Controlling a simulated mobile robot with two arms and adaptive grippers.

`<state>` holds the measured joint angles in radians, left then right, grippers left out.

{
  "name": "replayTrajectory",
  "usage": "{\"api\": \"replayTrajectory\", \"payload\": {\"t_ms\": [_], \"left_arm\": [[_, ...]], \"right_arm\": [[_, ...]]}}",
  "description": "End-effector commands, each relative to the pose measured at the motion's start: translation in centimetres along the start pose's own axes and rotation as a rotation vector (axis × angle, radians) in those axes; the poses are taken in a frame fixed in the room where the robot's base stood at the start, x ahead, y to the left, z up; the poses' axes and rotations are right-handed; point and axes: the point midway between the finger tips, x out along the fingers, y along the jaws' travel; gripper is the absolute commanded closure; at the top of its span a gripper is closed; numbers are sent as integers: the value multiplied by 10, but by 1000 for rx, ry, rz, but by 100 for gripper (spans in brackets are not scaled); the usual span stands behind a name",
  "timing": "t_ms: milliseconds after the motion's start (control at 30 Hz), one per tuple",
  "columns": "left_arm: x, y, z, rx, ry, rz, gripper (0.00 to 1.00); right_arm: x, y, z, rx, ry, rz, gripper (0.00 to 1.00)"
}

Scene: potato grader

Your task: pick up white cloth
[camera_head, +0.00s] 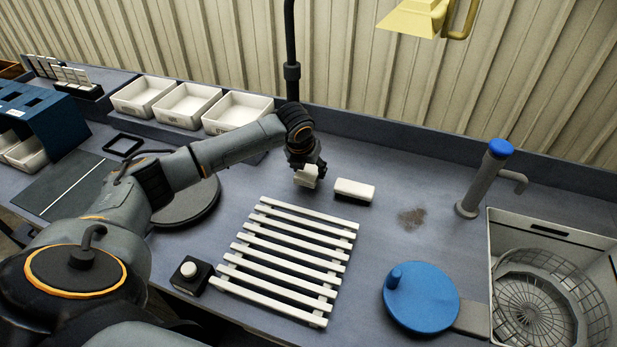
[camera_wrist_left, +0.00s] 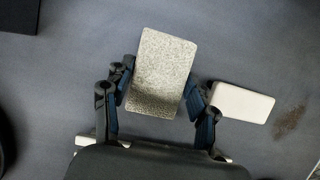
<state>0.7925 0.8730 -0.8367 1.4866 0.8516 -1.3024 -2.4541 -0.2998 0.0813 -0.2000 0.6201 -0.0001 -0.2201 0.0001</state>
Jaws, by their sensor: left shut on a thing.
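My left gripper (camera_head: 306,172) is shut on the white cloth (camera_head: 305,179), above the bench behind the slatted rack. In the left wrist view the cloth (camera_wrist_left: 162,72) is a flat, pale rectangle with a speckled grey face. It sits between the two fingers of the left gripper (camera_wrist_left: 158,100), tilted a little. The head view does not show clearly whether it touches the bench. My right gripper is not in view.
A white block with a dark base (camera_head: 354,190) lies just right of the gripper. A white slatted rack (camera_head: 290,254) is in front. A blue round lid (camera_head: 420,297), tap (camera_head: 484,180) and sink (camera_head: 500,228) are right. White bins (camera_head: 237,112) stand behind left.

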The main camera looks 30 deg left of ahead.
Motion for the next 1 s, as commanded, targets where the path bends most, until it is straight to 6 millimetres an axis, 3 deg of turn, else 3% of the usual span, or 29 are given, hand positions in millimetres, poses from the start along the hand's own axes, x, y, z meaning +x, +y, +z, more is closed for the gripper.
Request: {"api": "replayTrajectory", "payload": {"t_ms": [267, 500, 700, 1000], "left_arm": [[-74, -31, -12, 4, -9, -4, 73], [-114, -65, -45, 4, -4, -3, 73], [-132, -80, -60, 1, -2, -1, 73], [-139, -84, -64, -1, -1, 0, 73]], "right_arm": [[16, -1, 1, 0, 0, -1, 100], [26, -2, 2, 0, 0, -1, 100], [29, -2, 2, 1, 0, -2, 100], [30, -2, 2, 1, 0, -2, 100]]}}
